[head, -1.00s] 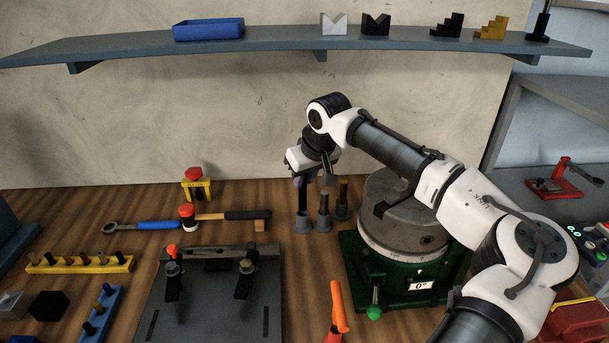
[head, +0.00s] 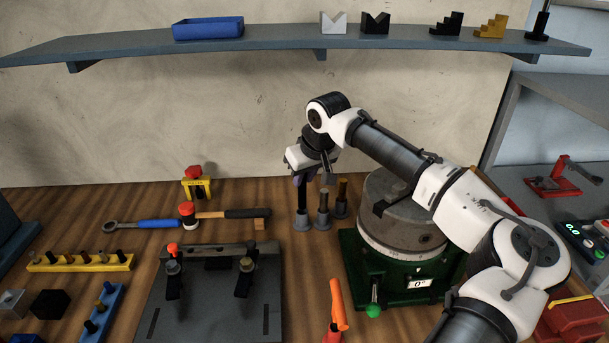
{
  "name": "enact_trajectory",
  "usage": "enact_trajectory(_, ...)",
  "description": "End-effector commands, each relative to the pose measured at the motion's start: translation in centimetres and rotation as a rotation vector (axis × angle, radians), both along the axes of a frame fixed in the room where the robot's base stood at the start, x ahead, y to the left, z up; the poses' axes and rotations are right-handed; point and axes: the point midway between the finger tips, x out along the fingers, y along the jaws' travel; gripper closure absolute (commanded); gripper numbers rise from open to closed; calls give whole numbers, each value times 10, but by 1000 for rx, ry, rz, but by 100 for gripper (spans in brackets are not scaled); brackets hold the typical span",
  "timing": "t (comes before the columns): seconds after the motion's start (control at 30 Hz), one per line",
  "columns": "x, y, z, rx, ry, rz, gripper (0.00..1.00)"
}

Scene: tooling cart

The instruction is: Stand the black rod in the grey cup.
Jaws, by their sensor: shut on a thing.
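My gripper (head: 301,180) is shut on the black rod (head: 302,197), near its top. The rod hangs upright below the fingers. Its lower end meets the mouth of a small grey cup (head: 302,223) on the wooden bench. How deep the rod sits in the cup I cannot tell from this view. Just right of it stand two similar holders, one with a grey rod (head: 323,201) and one with a brown rod (head: 342,189).
A green-based rotary table (head: 400,274) stands close on the right. A dark fixture plate (head: 215,310) with clamps lies in front left. A hammer (head: 236,214) lies to the left. A shelf (head: 280,47) runs along the wall above.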

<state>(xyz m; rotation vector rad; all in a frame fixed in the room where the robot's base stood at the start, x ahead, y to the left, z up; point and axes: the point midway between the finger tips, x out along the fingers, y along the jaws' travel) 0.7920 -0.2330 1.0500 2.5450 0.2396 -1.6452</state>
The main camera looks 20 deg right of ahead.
Motion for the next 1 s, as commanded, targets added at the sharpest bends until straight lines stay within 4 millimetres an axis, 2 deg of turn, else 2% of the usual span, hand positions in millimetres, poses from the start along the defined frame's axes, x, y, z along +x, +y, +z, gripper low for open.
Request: enact_trajectory(1.0, 0, 0, -6, -1, -1, 0, 100)
